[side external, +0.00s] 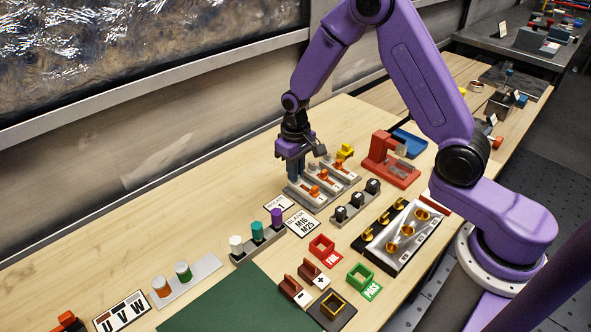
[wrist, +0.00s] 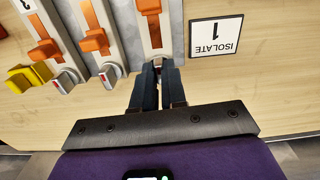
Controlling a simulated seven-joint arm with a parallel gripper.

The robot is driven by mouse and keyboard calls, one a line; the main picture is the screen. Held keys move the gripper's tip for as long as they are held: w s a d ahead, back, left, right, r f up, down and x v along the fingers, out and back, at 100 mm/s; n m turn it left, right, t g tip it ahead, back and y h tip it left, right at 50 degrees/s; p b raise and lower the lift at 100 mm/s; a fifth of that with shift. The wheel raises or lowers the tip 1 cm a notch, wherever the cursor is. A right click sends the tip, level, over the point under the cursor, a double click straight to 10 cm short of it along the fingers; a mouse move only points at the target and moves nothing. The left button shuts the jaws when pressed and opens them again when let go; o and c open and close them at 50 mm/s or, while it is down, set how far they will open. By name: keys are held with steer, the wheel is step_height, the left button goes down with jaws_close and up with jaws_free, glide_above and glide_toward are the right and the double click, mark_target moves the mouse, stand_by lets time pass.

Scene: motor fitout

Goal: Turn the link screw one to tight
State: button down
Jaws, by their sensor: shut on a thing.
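Three grey link rails (side external: 350,179) with orange sliding links stand side by side, and their ends show in the wrist view. Two rails show small grey screw heads with a red mark, a left one (wrist: 64,80) and a middle one (wrist: 109,74). My gripper (side external: 294,182) points down at the end of the rail nearest the "ISOLATE 1" card (wrist: 216,36). In the wrist view its fingers (wrist: 159,66) are shut at that end, where the matching screw would be. The fingers hide what they hold, so its turn angle cannot be told. That rail's orange link (wrist: 151,8) is clear of the fingers.
A yellow block (side external: 345,152) and red fixture (side external: 388,160) stand behind the rails. A row of black knobs (side external: 356,201) and a black board (side external: 395,240) with gold parts lie to the right.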

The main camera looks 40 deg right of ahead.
steer(key=shift+m, duration=0.3)
steer(key=c, duration=1.2)
jaws_free()
steer(key=shift+r, duration=0.15)
step_height(320, 180, up, 17)
steer(key=shift+r, duration=0.1)
steer(key=s+a+n, duration=0.4)
steer(key=s+n, duration=0.2)
steer(key=s, duration=0.8)
steer(key=s+d+n, duration=0.1)
steer(key=s+n, duration=0.1)
steer(key=s, duration=0.3)
steer(key=s+d+f+n, duration=0.1)
steer(key=s+d+n, duration=0.1)
steer(key=s, duration=0.4)
steer(key=s+d+f+n, duration=0.1)
steer(key=s+n, duration=0.1)
steer(key=s, duration=0.4)
steer(key=shift+s+d+f+n, duration=0.1)
steer(key=shift+s+d+n, duration=0.1)
steer(key=shift+n, duration=0.1)
